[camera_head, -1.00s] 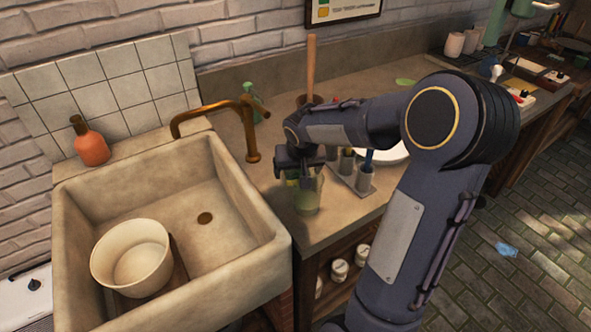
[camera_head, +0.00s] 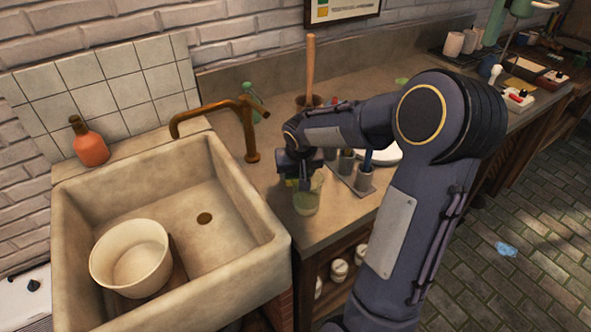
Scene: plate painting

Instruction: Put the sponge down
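My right arm comes in from the lower right, and its gripper (camera_head: 303,172) points down over the counter just right of the sink. A small yellow-green patch (camera_head: 291,182), which looks like the sponge, shows under the gripper, beside a greenish glass jar (camera_head: 307,198). The jar and the gripper hide most of it. I cannot tell whether the fingers hold it or whether it rests on the counter. My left gripper is not in view.
The stone sink (camera_head: 226,262) holds a cream bowl (camera_head: 131,258). A brass faucet (camera_head: 252,140), an orange bottle (camera_head: 89,142) and a green spray bottle (camera_head: 252,104) stand around it. A brush holder (camera_head: 362,184) and a white plate (camera_head: 387,152) are close right of the gripper.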

